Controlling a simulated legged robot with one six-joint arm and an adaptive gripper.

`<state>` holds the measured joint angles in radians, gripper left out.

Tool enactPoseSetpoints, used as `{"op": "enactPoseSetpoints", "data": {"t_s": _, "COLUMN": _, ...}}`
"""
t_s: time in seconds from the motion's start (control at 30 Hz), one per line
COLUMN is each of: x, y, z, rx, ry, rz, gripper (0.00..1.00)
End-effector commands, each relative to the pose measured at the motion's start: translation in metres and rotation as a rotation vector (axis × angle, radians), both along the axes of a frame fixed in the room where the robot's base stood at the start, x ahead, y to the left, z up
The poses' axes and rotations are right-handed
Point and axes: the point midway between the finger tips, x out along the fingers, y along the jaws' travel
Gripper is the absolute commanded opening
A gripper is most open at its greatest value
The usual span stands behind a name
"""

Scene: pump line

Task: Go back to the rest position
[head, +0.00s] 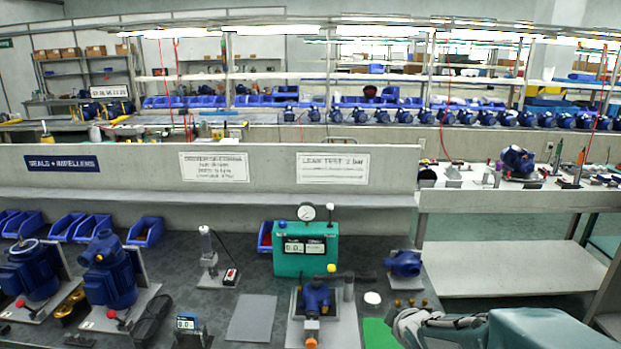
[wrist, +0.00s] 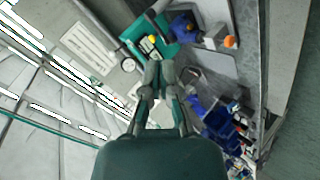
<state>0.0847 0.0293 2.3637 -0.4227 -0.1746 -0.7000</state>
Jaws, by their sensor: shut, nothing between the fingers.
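My gripper (wrist: 158,74) is in the wrist view, with its fingers together and nothing between them. The fingers are raised in front of the bench, apart from the things on it. In the head view part of my arm (head: 530,329) crosses the lower right corner, and the fingertips cannot be made out there.
The teal leak tester (head: 305,250) with its gauge stands on the dark bench, also in the wrist view (wrist: 163,47). A blue pump with an orange cap (head: 316,299) sits in front of it. Another blue pump (head: 404,264) and a green mat (head: 378,334) lie near my arm.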

Motion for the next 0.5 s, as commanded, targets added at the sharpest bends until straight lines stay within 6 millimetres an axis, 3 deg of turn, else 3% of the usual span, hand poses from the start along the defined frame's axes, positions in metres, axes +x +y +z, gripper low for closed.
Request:
{"op": "enactPoseSetpoints", "data": {"t_s": 0.03, "x": -0.012, "y": -0.002, "z": 0.015, "rx": 0.035, "ry": 0.012, "rz": -0.058, "gripper": 0.0}}
{"op": "enactPoseSetpoints", "data": {"t_s": 0.2, "x": -0.058, "y": -0.006, "z": 0.045, "rx": 0.179, "ry": 0.086, "rz": -0.27, "gripper": 0.0}}
{"op": "enactPoseSetpoints", "data": {"t_s": 0.5, "x": -0.157, "y": 0.005, "z": 0.08, "rx": 0.472, "ry": 0.228, "rz": -0.603, "gripper": 0.0}}
